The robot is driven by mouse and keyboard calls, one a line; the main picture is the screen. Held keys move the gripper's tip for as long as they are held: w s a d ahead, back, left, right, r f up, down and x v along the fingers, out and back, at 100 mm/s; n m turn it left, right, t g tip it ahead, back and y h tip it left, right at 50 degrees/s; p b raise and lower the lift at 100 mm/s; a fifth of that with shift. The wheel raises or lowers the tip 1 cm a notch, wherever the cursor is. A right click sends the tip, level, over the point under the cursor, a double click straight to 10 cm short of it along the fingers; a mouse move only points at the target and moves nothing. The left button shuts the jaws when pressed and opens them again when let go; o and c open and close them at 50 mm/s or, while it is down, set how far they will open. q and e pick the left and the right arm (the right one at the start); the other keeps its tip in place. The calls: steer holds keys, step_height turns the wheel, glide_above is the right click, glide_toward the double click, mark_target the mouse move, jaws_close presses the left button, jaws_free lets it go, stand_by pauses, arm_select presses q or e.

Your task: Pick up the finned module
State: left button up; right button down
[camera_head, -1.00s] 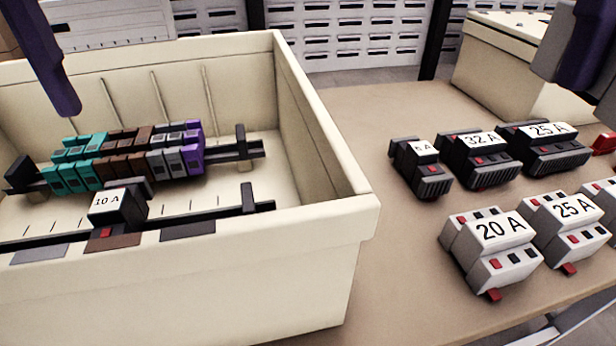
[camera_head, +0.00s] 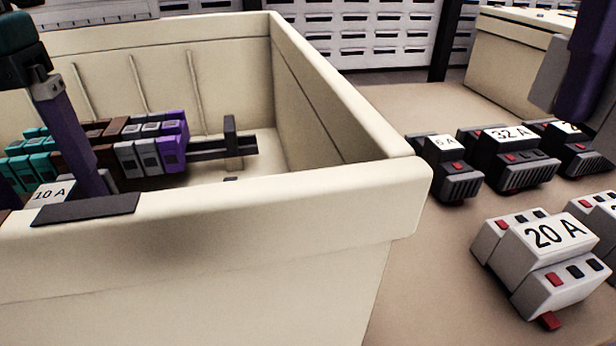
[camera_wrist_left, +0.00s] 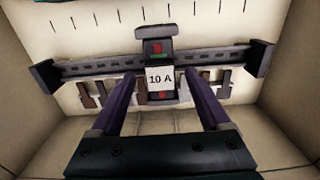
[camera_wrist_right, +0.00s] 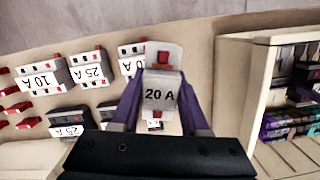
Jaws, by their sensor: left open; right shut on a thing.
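Black modules with ribbed, fin-like fronts stand in a row on the table: one marked 6 A (camera_head: 447,165), one marked 32 A (camera_head: 508,158), and one at the right edge (camera_head: 570,150). A dark module marked 10 A (camera_wrist_left: 160,78) is at a rail in the bin. My left gripper (camera_wrist_left: 162,98) is open, its fingers on either side of that module; whether they touch it I cannot tell. My right gripper (camera_wrist_right: 160,112) is shut on a light module marked 20 A (camera_wrist_right: 160,92), held above the table. Any fins on it are hidden.
The cream bin (camera_head: 330,205) has high walls. Inside, a row of coloured terminal blocks (camera_head: 150,145) sits on a rail. Another white 20 A module (camera_head: 545,255) stands on the table at front right. A second cream box (camera_head: 505,62) stands behind the black modules.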

arm_select(q)
steer(key=shift+f, duration=0.9)
steer(key=shift+c, duration=0.3)
jaws_close()
